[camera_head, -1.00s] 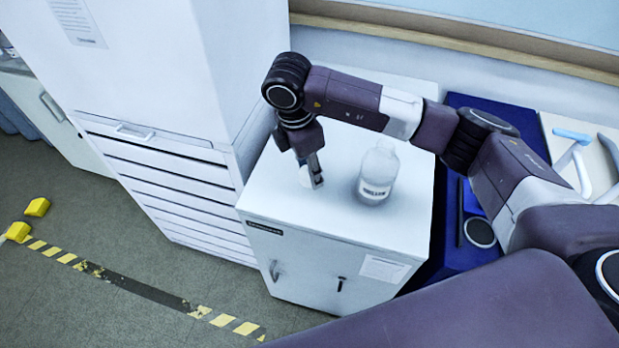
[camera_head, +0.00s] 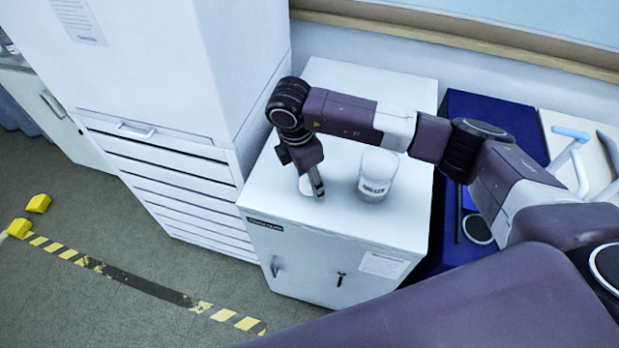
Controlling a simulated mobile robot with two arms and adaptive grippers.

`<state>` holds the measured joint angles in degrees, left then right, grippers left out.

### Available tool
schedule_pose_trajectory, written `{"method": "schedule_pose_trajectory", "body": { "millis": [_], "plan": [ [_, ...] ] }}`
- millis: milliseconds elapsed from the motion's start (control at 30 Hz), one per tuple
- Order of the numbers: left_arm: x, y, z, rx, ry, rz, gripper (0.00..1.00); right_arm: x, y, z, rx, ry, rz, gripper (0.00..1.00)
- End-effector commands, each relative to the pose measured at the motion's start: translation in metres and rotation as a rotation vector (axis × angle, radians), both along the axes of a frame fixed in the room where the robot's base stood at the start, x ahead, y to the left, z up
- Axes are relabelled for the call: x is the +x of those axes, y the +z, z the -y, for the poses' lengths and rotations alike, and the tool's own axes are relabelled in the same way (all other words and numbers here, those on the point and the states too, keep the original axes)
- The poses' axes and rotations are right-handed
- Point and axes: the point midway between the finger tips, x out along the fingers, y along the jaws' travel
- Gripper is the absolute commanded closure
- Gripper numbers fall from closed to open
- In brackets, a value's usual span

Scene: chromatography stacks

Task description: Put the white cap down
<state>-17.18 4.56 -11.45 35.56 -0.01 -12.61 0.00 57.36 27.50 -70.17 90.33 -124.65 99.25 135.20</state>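The white cap (camera_head: 304,185) shows as a small pale piece at the left side of the fingers of my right gripper (camera_head: 317,187). The fingers are seen nearly edge-on and appear shut on the cap, pointing down close to the top of the white cabinet (camera_head: 345,222). They hide part of the cap, and white on white makes any contact with the cabinet top hard to judge. My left gripper is not in view.
A tall white drawer unit (camera_head: 180,180) stands close to the left of the cabinet. A dark blue surface (camera_head: 452,225) lies to the right, with pale blue-handled items (camera_head: 570,145) beyond. The cabinet top is bare in front of the bottle.

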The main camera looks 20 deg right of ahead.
Motion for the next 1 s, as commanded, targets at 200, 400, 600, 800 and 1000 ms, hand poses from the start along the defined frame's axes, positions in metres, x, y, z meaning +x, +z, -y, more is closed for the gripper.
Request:
{"method": "schedule_pose_trajectory", "body": {
  "millis": [200,400,600,800,1000],
  "plan": [
    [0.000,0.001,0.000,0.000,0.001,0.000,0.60,0.000,0.001,0.000,0.000,0.000,0.000,0.46],
    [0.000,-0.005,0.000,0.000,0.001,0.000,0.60,0.001,0.017,-0.003,0.002,0.002,0.004,0.46],
    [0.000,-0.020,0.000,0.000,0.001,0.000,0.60,0.000,0.060,-0.010,0.003,0.003,0.006,0.46],
    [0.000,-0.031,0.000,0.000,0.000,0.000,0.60,-0.002,0.100,-0.015,0.001,0.003,0.005,0.46],
    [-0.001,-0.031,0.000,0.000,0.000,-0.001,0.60,-0.003,0.119,-0.017,0.000,0.000,0.002,0.46]
  ]
}}
